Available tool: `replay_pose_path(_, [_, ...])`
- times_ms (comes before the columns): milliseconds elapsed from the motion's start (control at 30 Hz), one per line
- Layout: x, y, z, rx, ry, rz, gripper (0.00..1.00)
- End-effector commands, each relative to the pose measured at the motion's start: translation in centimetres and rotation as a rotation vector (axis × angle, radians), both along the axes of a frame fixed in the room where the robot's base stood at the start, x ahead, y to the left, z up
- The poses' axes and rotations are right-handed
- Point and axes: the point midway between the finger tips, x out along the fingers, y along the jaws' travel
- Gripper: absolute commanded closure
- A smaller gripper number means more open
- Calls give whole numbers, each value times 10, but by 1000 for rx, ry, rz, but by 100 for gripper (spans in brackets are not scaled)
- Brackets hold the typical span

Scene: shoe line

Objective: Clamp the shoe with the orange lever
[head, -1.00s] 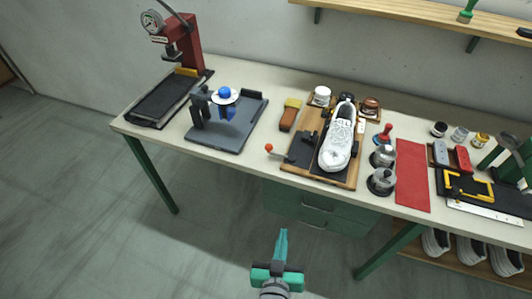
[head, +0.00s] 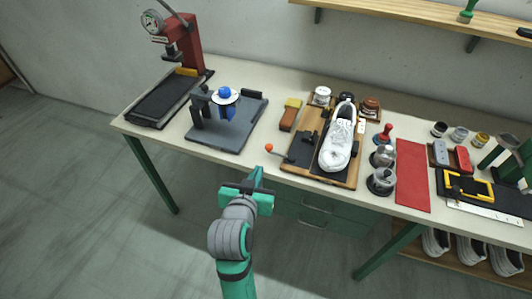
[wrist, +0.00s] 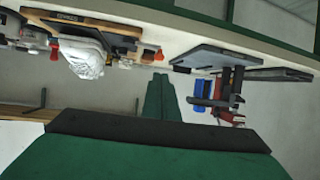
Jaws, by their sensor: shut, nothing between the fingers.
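A white shoe (head: 337,145) sits on a wooden board with dark pads (head: 289,168) on the bench; it also shows upside down in the wrist view (wrist: 84,58). A lever with an orange ball knob (head: 269,147) sticks out at the board's left side; the orange knob also shows in the wrist view (wrist: 158,55). My green gripper (head: 255,176) is shut and empty, in front of the bench edge, below and left of the lever in the head view. It appears apart from the lever. The fingers show together in the wrist view (wrist: 161,95).
Left of the board are a grey plate (head: 232,133) with a blue-topped fixture and a red press (head: 190,50). A brush (head: 290,114) lies left of the shoe. Metal pots (head: 381,181) and a red mat (head: 412,175) are to the right.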

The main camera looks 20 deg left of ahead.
Motion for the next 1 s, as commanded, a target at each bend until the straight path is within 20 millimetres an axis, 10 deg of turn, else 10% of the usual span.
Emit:
replay_pose_path(367, [9, 1, -4, -1, -1, 0, 100])
replay_pose_path(1000, [108, 13, -48, -1, 0, 0, 100])
